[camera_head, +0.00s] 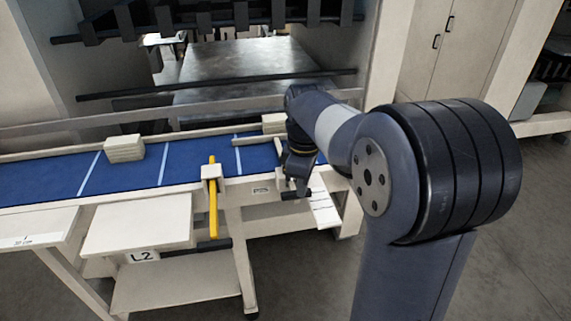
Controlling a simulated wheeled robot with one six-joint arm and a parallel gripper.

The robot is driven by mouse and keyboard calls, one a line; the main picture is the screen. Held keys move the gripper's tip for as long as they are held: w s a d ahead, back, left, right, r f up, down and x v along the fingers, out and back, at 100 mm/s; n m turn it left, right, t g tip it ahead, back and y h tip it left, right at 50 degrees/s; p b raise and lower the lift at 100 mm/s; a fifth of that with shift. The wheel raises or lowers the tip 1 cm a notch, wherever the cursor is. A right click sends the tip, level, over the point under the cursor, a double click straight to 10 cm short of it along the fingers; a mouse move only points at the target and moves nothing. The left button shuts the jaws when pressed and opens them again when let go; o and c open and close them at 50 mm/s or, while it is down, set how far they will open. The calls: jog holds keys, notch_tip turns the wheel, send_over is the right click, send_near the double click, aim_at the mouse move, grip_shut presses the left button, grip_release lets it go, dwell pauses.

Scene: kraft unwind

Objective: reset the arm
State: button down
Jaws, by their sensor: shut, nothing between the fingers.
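My arm rises at the right of the head view and reaches left toward the blue conveyor. My gripper (296,190) is at the far end of the arm, beside the right end of the conveyor. It is small and dark here, and it is shut with nothing held. Part of the wrist is hidden behind my own arm links.
A blue conveyor (50,177) with white cross lines runs along the machine front. A stack of pale sheets (124,148) sits on it. A yellow lever (213,205) stands at its front edge. A shelf marked L2 (140,225) is below. Open floor (500,260) lies at right.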

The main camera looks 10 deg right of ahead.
jog(key=shift+r+p, duration=0.5)
jog(key=shift+r, duration=0.4)
jog(key=shift+f, duration=0.2)
notch_tip(320, 180, down, 8)
jog(key=b, duration=0.8)
jog(key=shift+f, duration=0.25)
